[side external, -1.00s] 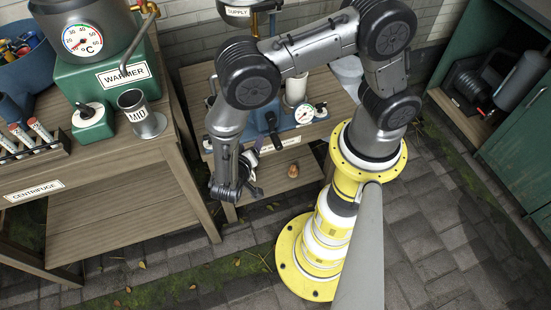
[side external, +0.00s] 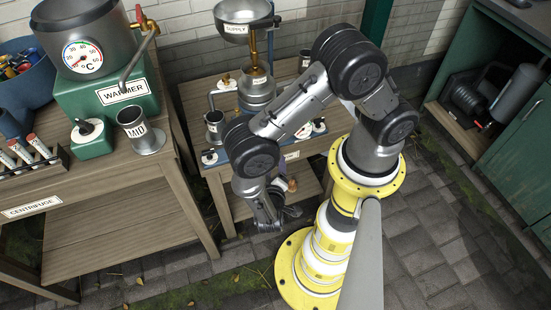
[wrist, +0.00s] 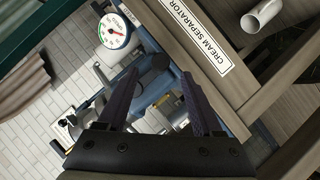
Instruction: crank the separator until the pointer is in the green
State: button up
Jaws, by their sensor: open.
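The cream separator (side external: 257,90) is a silver body on a blue base on the middle table, partly hidden by my arm in the side view. Its round white gauge (wrist: 114,31) shows at the upper left of the wrist view; the pointer is too small to read surely. A dark grey cylindrical part (wrist: 155,66), possibly the crank handle, lies just beyond my fingertips; I cannot tell whether it is between them. My gripper (wrist: 155,90) is open, its two dark fingers wide apart. In the side view my gripper (side external: 284,211) hangs low before the table's front edge.
The supply bowl (side external: 247,35) stands above the separator. A side table on the left holds the warmer (side external: 110,92), a MID cup (side external: 140,130) and a tube rack. A green cabinet (side external: 515,125) stands at the right. In the wrist view a white pipe-like piece (wrist: 262,16) shows.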

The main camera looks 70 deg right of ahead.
jog(key=shift+x, duration=2.55)
jog(key=shift+w+d+f, duration=0.1)
jog(key=shift+d+f, duration=0.05)
jog(key=shift+d, duration=0.1)
grip_shut()
